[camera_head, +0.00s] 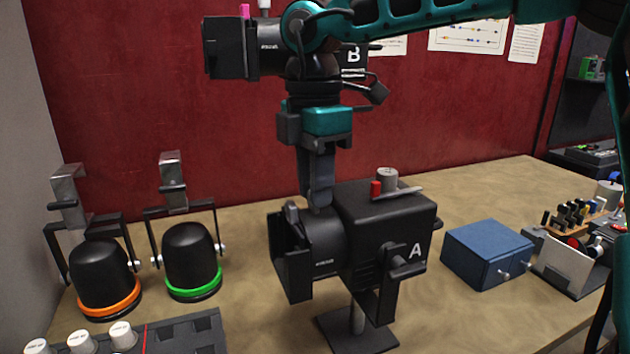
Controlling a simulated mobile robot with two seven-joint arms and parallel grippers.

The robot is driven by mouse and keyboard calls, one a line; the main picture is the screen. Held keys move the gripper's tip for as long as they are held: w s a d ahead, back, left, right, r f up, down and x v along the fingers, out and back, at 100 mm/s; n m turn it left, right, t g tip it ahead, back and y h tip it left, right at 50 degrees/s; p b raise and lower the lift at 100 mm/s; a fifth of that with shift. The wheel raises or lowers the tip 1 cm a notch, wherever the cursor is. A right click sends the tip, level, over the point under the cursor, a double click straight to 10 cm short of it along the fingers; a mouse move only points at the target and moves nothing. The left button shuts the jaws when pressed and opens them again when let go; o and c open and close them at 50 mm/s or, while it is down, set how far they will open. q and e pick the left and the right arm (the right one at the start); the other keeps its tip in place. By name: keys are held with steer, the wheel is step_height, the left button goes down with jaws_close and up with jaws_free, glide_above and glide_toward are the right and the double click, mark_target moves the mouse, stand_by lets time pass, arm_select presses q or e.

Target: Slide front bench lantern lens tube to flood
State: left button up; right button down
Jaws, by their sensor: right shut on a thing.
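The front lantern (385,215), a black box marked A, stands on a short post on the bench. Its round black lens tube (326,243) points left, with a square black frame at its front end. My right gripper (319,203) comes down from above, and its fingers are shut on the top of the lens tube. Whatever small part lies between the fingertips is hidden by them. The tube's flood end mark cannot be read. My left gripper is not in view.
A second lantern (245,48), marked B, is behind my right arm. Two black lamps with an orange ring (108,300) and a green ring (193,285) stand at left. A blue box (485,252) is at right. A control panel (180,336) lies at front left.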

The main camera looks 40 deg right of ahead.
steer(key=shift+s+d+b, duration=0.15)
steer(key=shift+d+b, duration=0.3)
steer(key=shift+d, duration=0.35)
steer(key=c, duration=1)
jaws_free()
steer(key=shift+d, duration=0.1)
steer(key=shift+o, duration=0.2)
step_height(320, 180, up, 13)
steer(key=p, duration=0.1)
